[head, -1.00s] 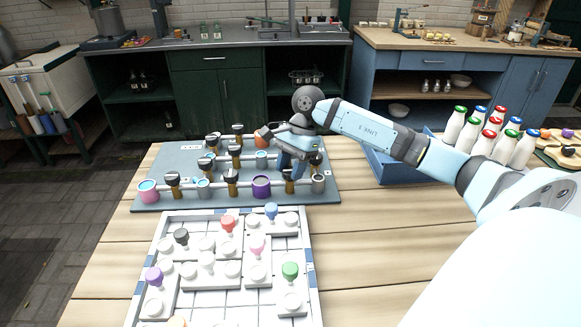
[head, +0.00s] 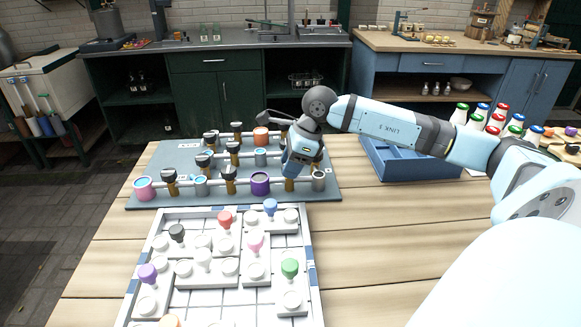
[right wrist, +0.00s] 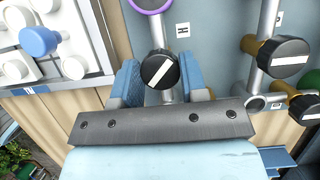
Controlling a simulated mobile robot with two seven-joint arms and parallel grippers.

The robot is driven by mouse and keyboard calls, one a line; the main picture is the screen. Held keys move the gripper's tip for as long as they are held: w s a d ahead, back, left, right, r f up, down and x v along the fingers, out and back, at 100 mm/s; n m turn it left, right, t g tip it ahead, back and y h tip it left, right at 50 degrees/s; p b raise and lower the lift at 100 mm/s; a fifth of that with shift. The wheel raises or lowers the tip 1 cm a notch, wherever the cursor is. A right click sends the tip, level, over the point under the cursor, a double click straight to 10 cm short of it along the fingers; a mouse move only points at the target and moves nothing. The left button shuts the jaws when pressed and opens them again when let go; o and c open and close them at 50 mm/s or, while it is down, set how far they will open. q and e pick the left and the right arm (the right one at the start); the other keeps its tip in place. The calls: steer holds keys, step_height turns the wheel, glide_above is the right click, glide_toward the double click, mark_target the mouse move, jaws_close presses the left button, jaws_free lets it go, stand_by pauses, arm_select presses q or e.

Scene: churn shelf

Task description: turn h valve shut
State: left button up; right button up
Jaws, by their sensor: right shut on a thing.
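The h valve has a round black knob (right wrist: 160,70) with a white stripe, seen in the right wrist view beside the H label (right wrist: 183,30). The stripe lies diagonally to its grey pipe (right wrist: 155,30). My right gripper (right wrist: 158,80) is shut on this knob, one blue finger on each side. In the head view my right gripper (head: 291,170) points down over the front pipe; it hides the knob, and the brass valve stem (head: 289,184) shows below. My left gripper is not in view.
Several other black-knobbed valves (head: 228,173) stand on the blue-grey board (head: 150,198). A purple ring (head: 260,183) and a grey end cup (head: 318,180) flank the h valve. A white puzzle tray (head: 314,285) is in front; a blue crate (head: 400,165) is right.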

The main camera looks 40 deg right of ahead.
steer(key=m+t+h+b, duration=0.1)
steer(key=m, duration=0.3)
steer(key=shift+a+m+b, duration=0.1)
steer(key=shift+m+b, duration=0.2)
steer(key=shift+m+t+h+b, duration=0.4)
steer(key=shift+m+h+b, duration=0.55)
steer(key=shift+m, duration=1.35)
steer(key=shift+s, duration=0.1)
steer(key=o, duration=0.9)
steer(key=p+v, duration=0.2)
steer(key=v, duration=1.1)
steer(key=shift+a+r, duration=0.25)
steer(key=shift+r, duration=0.2)
